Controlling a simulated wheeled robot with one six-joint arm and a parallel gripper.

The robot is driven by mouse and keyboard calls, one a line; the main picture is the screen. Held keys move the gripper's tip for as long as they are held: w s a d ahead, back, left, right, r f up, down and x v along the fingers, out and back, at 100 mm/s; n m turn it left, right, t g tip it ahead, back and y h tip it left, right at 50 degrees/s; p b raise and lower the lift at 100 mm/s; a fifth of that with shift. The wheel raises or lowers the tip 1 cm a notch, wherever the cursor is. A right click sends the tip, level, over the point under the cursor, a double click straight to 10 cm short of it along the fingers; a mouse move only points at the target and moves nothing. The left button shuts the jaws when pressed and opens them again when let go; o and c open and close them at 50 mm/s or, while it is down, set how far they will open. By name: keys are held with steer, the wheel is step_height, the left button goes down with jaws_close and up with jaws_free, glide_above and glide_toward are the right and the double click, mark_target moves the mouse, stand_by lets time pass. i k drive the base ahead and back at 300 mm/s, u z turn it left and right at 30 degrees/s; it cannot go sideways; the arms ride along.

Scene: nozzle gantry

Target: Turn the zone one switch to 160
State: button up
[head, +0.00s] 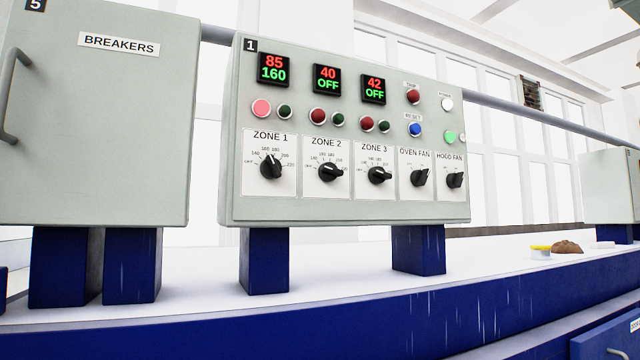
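The zone one switch (270,167) is a black rotary knob on a white plate marked ZONE 1, at the left of the grey control panel (350,208). Its pointer stands nearly upright, tipped slightly left, near the 160 mark on the dial. The zone one display (274,69) above it reads 85 in red over 160 in green. Below the display, the left round light (261,108) is bright pink, and the green one (285,111) beside it is dark. My gripper is not in this view.
The zone two (330,173) and zone three (379,176) knobs sit to the right; their displays read OFF. Farther right are the oven fan (420,178) and hood fan (455,180) knobs. A grey breakers cabinet (100,150) stands left. A brown lump (567,247) lies on the white top at right.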

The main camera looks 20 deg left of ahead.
mark_target(271, 168)
steer(key=u, duration=0.05)
steer(key=k, duration=0.35)
steer(key=z, duration=0.6)
steer(key=i, duration=0.65)
steer(key=u, duration=1.6)
